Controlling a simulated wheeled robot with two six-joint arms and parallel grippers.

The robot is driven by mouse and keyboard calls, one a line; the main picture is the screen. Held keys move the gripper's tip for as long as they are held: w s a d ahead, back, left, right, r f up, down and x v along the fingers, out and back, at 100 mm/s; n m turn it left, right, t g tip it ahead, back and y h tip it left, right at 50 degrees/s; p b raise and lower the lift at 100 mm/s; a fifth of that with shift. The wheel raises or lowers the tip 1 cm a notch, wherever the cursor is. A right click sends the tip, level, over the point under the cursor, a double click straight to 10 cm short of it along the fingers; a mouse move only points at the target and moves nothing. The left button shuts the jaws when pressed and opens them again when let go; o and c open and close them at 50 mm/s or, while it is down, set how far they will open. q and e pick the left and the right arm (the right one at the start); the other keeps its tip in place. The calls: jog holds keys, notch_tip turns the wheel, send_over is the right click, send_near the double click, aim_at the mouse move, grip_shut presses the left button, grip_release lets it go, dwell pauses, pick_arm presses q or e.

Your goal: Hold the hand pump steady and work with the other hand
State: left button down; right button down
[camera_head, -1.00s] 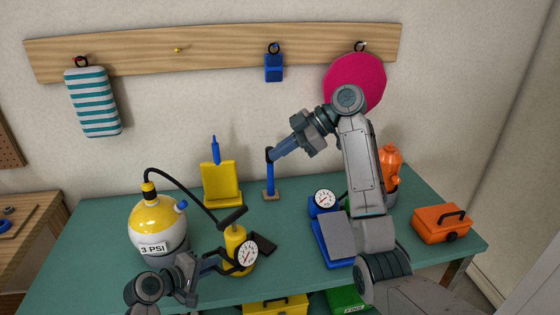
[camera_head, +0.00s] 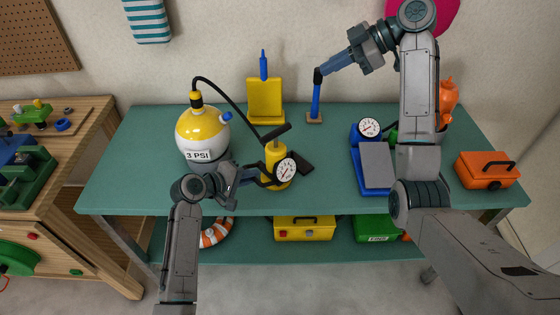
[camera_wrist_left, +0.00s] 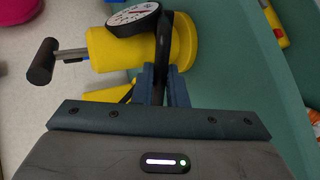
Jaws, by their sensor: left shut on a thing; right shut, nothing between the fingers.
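The yellow hand pump (camera_head: 270,156) stands upright on the green table, with a round gauge (camera_head: 286,171) on its front and a black T-handle (camera_head: 276,133) on top. My left gripper (camera_head: 258,180) is shut on a black part at the pump's side. In the left wrist view the fingers (camera_wrist_left: 162,84) pinch this black part beside the yellow body (camera_wrist_left: 122,50). A black hose (camera_head: 238,105) runs from the yellow-and-white tank (camera_head: 203,130), marked 3 PSI, towards the pump. My right gripper (camera_head: 322,72) is shut and empty, at the top of a blue post, apart from the pump.
The blue post (camera_head: 315,98) and a yellow stand (camera_head: 265,97) are at the back. A blue gauge device (camera_head: 374,170) and an orange toolbox (camera_head: 487,170) are on the right. The table between pump and blue device is clear.

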jog(key=c, duration=1.6)
grip_release()
jog(key=shift+f, duration=0.15)
jog(key=o, duration=0.3)
notch_tip(320, 180, down, 10)
jog(key=a+m+t+y, duration=0.1)
jog(key=m+t+y, duration=0.1)
jog(key=m, duration=0.9)
jog(key=shift+s+r, duration=0.25)
jog(key=m+t+y, duration=0.2)
jog(key=m+t, duration=0.2)
jog(key=m, duration=1)
send_near(287, 129)
jog(key=x, duration=1.1)
jog(key=shift+a+f, duration=0.2)
jog(key=shift+a, duration=0.05)
grip_shut()
